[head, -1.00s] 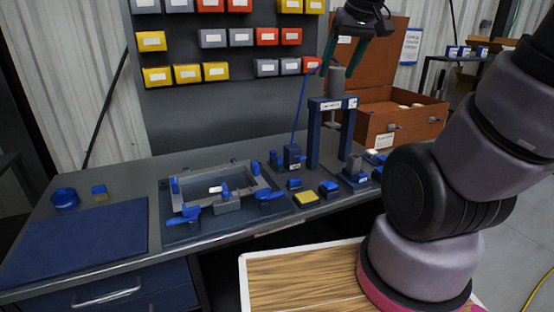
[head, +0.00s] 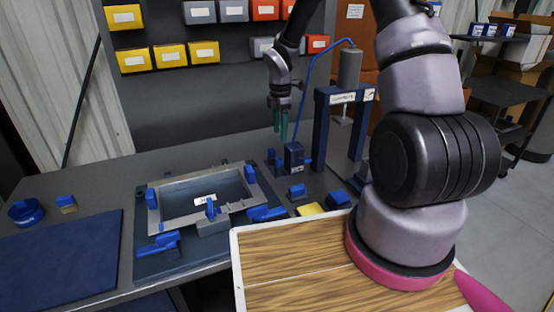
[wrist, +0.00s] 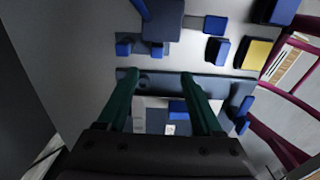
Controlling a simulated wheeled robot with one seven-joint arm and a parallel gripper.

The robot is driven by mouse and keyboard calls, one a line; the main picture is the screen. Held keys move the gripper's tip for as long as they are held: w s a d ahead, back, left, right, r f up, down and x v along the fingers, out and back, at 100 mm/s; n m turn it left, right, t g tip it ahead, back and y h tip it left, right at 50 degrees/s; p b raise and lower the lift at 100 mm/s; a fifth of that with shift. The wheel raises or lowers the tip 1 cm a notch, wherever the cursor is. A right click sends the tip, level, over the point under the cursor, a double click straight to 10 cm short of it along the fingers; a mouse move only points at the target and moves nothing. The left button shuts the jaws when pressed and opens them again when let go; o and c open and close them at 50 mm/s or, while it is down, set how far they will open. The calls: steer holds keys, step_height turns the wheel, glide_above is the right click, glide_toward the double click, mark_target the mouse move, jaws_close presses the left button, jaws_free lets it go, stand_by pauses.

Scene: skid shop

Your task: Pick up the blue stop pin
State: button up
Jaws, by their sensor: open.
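My gripper (head: 281,130) hangs pointing down above the bench, open and empty, behind the right rear of the metal frame fixture (head: 222,178). Its two green fingers also show in the wrist view (wrist: 160,82), apart with nothing between the tips. I cannot tell for sure which blue piece is the stop pin. Upright blue pieces stand at the frame: a right one (head: 250,174), a left one (head: 151,198) and a front one (head: 211,207). Small blue blocks (head: 297,191) (head: 339,200) lie right of the frame. All are apart from my gripper.
A dark block with a blue hose (head: 294,156) stands close to my fingers. A blue press (head: 322,130) stands right of it. Blue-handled clamps (head: 159,243) flank the frame's front. A yellow block (head: 311,210) lies near the bench edge. The blue mat (head: 60,250) is clear.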

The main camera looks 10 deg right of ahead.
mark_target(279, 159)
steer(key=f, duration=1.1)
steer(key=shift+w+a+f, duration=0.1)
steer(key=shift+w+f, duration=0.1)
steer(key=shift+w, duration=0.1)
steer(key=shift+c, duration=0.3)
jaws_close()
